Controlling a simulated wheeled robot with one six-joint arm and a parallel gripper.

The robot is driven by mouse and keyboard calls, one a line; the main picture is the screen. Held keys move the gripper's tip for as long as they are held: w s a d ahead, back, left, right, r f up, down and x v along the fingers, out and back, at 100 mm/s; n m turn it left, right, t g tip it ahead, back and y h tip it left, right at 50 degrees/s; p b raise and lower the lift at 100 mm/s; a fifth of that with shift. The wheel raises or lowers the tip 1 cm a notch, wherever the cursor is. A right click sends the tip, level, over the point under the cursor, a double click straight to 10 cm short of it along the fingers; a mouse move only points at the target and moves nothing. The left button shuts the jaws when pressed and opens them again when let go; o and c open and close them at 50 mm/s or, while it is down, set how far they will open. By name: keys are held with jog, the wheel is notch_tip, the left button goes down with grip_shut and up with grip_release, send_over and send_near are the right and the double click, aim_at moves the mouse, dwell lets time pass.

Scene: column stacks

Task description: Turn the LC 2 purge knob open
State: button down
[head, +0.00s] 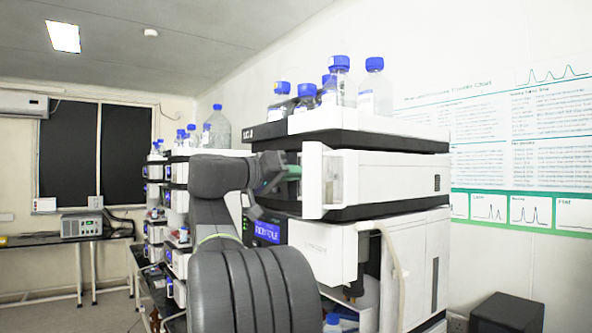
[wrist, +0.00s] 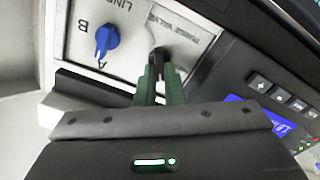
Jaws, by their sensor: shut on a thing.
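In the wrist view a black purge knob (wrist: 159,53) sits on a grey plate marked "PURGE VALVE" (wrist: 178,30). My gripper (wrist: 158,74) has its green fingers closed around this knob, and the fingers cover part of it. In the head view my gripper (head: 272,182) reaches into the front of the near instrument stack (head: 375,178), beside its open white door (head: 312,180). The knob is hidden there by my arm. The small label on the stack's top front edge starts with "LC", but its number is hard to read.
A blue line-selector knob (wrist: 106,38) with marks A and B is left of the purge knob. A blue display (wrist: 258,115) and buttons (wrist: 278,92) lie to the right. Bottles with blue caps (head: 340,82) stand on the stack. Another stack (head: 178,190) is farther back left.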

jog(key=shift+w+a+f+n+p, duration=0.15)
jog(key=shift+n+p, duration=1.3)
jog(key=shift+n, duration=1.65)
jog(key=shift+w+f+n+p, duration=0.1)
jog(key=shift+n+p, duration=1.35)
jog(key=shift+n, duration=1.65)
jog(key=c, duration=1.5)
grip_release()
jog(key=shift+f, duration=0.1)
jog(key=shift+c, duration=0.2)
jog(key=shift+s, duration=0.1)
jog(key=b+v, duration=0.3)
jog(key=v, duration=1)
jog(key=shift+s+a+b, duration=0.25)
jog(key=shift+a+b, duration=0.05)
jog(key=shift+a, duration=0.05)
